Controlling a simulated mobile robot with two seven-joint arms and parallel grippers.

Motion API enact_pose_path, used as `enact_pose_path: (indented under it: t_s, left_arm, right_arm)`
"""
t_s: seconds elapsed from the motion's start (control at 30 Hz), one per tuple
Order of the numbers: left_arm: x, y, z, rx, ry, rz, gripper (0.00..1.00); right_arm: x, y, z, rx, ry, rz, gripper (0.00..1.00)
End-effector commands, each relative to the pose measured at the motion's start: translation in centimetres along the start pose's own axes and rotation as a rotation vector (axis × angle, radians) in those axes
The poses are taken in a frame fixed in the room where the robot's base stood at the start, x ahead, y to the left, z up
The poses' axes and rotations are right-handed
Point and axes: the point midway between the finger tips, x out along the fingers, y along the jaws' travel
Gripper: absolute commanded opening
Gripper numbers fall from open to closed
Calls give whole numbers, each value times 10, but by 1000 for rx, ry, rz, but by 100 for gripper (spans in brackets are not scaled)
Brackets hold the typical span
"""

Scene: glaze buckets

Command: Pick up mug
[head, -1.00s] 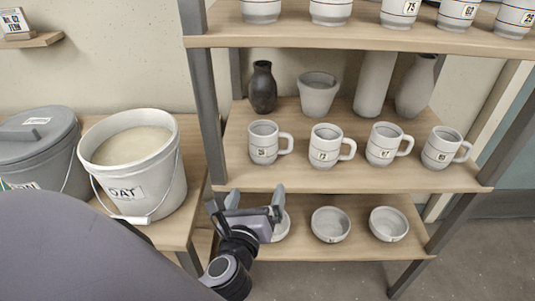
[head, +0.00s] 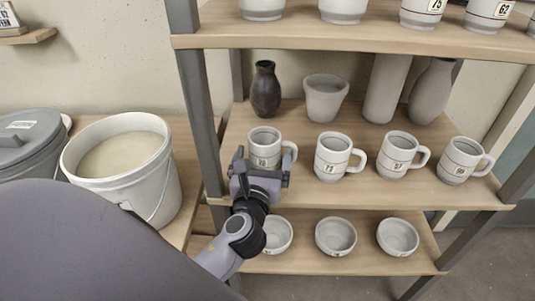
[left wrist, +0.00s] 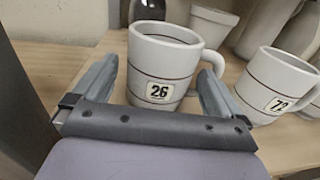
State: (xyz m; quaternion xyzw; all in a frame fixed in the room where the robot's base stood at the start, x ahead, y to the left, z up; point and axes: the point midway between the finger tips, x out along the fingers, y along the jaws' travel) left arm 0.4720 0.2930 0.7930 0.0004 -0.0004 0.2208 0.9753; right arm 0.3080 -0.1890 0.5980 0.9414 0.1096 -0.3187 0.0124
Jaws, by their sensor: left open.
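The white mug labelled 26 (head: 265,143) stands upright at the left end of the middle shelf, its handle to the right. My left gripper (head: 261,158) is in front of it and hides its lower part. In the left wrist view, the mug (left wrist: 163,66) stands between the two spread fingers of my open left gripper (left wrist: 158,85). The right finger is close to the handle; I cannot tell whether they touch. My right gripper is not in view.
Several other mugs stand to the right, the nearest labelled 72 (left wrist: 277,84). A dark vase (head: 265,90) and a pot (head: 325,97) stand behind. A shelf post (head: 200,115) is close on the left. Bowls (head: 335,236) sit below.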

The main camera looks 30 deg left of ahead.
Motion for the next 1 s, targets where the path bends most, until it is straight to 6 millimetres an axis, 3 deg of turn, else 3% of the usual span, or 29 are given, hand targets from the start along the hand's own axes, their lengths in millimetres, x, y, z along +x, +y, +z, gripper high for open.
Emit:
enact_pose_path:
  t_s: [0.13, 0.4, 0.47, 0.6, 0.87, 1.0]
  left_arm:
    - [14, 0, 0, 0, 0, 0, 100]
    - [16, 0, -1, 1, 2, 0, 100]
    - [16, 0, -1, 0, 2, 0, 84]
    - [16, 0, -1, 0, 1, 0, 38]
    - [16, 0, 2, -1, -2, 0, 37]
    - [16, 0, 19, -2, -4, -1, 37]
  right_arm:
    - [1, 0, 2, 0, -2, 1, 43]
    - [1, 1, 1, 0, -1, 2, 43]
    - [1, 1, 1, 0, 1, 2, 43]
    - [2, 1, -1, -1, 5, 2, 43]
    - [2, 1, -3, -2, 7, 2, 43]
    - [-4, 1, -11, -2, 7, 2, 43]
